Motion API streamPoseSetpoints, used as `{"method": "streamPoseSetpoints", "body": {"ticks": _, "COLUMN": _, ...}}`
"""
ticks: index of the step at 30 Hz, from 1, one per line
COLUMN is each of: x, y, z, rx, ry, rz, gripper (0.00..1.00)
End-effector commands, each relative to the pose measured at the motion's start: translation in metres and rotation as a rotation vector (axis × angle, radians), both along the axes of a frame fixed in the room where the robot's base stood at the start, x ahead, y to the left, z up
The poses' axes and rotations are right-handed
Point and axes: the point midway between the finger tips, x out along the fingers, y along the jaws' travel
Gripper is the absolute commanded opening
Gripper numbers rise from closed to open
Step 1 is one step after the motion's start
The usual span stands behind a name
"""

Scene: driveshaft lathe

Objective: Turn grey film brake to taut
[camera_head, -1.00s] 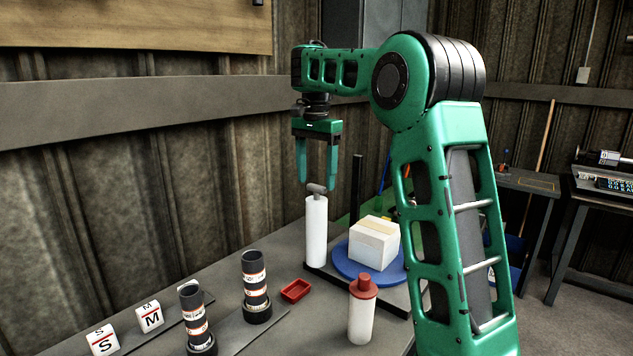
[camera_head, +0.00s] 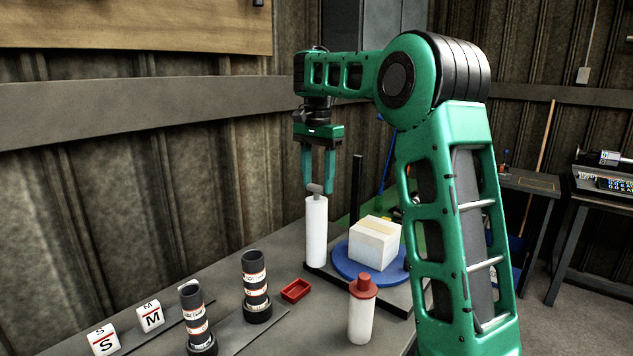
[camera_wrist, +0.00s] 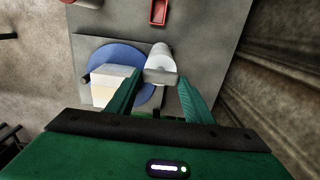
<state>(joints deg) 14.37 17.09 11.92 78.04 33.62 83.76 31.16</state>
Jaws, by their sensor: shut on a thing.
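The grey film brake (camera_head: 315,189) is a small grey bar on top of the upright white film roll (camera_head: 316,232). In the wrist view the brake (camera_wrist: 161,77) lies across the top of the roll (camera_wrist: 161,55). My gripper (camera_head: 318,190) points straight down over the roll.
A white box (camera_head: 374,243) sits on a blue turntable (camera_head: 345,270) beside the roll. A red-capped bottle (camera_head: 361,312), a red tray (camera_head: 295,290), two dark banded cylinders (camera_head: 256,285) and white lettered blocks (camera_head: 150,317) stand nearer on the bench. A dark post (camera_head: 357,190) rises behind the turntable.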

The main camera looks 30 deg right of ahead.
Motion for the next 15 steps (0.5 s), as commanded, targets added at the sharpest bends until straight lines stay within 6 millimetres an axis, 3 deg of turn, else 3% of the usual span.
{"method": "streamPoseSetpoints", "body": {"ticks": 15, "x": 0.0050, "y": 0.0079, "z": 0.0018, "rx": -0.003, "ry": -0.014, "rz": 0.310, "gripper": 0.25}}
